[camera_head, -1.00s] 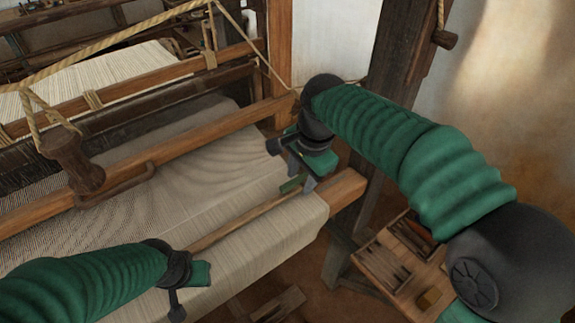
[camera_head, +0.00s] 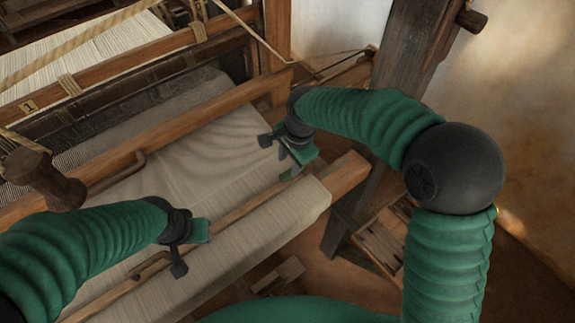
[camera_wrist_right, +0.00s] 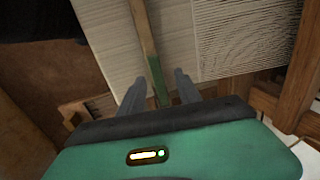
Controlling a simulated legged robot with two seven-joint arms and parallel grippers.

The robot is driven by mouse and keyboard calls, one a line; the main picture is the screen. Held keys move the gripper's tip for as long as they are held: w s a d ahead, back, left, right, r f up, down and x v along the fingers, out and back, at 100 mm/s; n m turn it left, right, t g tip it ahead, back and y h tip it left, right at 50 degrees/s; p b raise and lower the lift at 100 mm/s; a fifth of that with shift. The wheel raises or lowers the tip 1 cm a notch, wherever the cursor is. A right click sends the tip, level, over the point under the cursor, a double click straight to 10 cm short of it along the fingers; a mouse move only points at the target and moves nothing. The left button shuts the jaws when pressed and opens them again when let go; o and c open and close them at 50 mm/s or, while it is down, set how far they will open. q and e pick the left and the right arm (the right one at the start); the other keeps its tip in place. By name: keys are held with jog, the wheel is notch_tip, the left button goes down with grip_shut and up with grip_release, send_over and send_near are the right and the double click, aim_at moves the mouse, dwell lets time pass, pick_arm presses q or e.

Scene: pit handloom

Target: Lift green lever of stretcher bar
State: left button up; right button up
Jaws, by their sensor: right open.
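The stretcher bar (camera_head: 232,215) is a thin wooden bar lying across the pale cloth (camera_head: 262,228). Its green lever (camera_head: 290,174) is at the bar's right end, close under my right gripper (camera_head: 284,160). In the right wrist view the bar (camera_wrist_right: 145,30) runs up the picture and the green lever (camera_wrist_right: 156,72) shows between the open fingers of the right gripper (camera_wrist_right: 158,92). The fingers stand apart on either side of it; I cannot tell if they touch it. My left gripper (camera_head: 184,252) hangs over the bar's nearer left part; its jaws are not clear.
A wooden loom beam (camera_head: 345,173) carries the cloth along the front. A dark post (camera_head: 395,90) stands on the right, with a wooden tool tray (camera_head: 385,235) at its foot. A wooden peg (camera_head: 45,180) and a curved handle (camera_head: 118,175) are at left.

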aim_at(289, 172)
notch_tip(289, 172, down, 4)
jog(key=shift+r+p, duration=0.1)
jog(key=shift+p, duration=0.25)
jog(key=shift+d+f, duration=0.2)
jog(key=shift+f, duration=0.1)
jog(key=shift+w+a+f, duration=0.1)
jog(key=shift+w+a, duration=0.05)
jog(key=shift+a, duration=0.1)
jog(key=c, duration=0.6)
grip_shut()
jog(key=shift+d, duration=0.1)
